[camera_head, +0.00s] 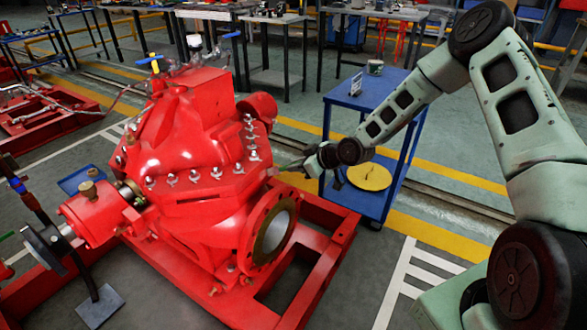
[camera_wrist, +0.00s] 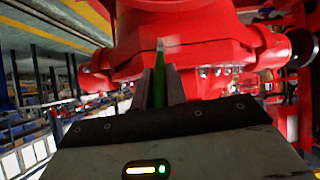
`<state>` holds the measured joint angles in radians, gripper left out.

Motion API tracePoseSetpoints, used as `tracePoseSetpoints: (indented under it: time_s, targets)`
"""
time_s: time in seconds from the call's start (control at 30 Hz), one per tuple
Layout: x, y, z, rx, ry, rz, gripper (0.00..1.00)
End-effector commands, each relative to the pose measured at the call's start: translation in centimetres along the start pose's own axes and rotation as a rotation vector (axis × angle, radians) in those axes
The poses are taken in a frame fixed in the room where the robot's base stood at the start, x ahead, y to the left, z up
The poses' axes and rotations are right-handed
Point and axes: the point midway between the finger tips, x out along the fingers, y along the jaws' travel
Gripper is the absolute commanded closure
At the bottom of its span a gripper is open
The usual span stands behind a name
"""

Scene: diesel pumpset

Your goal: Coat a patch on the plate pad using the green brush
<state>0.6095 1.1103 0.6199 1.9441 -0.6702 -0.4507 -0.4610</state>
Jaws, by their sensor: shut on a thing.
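My gripper (camera_wrist: 161,88) is shut on the green brush (camera_wrist: 160,75), which points away from the wrist between the two fingers, its pale tip toward the red pump casing. In the head view my gripper (camera_head: 302,167) is at the right side of the red pump (camera_head: 190,150), near its bolted flange rim. The brush is too small to make out clearly there. I cannot tell whether the brush tip touches the casing. I cannot make out which surface is the plate pad.
A blue cart (camera_head: 328,140) stands behind my forearm, with a small can (camera_head: 375,67) on top and a yellow disc (camera_head: 369,176) on its lower shelf. The pump's red base frame (camera_head: 325,265) sticks out at front right. Grey floor right of it is open.

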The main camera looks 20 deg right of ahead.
Motion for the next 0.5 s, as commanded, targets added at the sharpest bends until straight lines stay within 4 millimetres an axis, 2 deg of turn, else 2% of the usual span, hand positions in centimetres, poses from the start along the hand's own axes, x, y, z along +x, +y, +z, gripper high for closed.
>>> tracePoseSetpoints:
  time_s: [0.27, 0.5]
  targets:
    - [-0.1, 0.1, 0.1, -0.002, 0.001, 0.000, 1.00]
    - [-0.1, -1.6, -0.1, -0.002, 0.000, -0.002, 1.00]
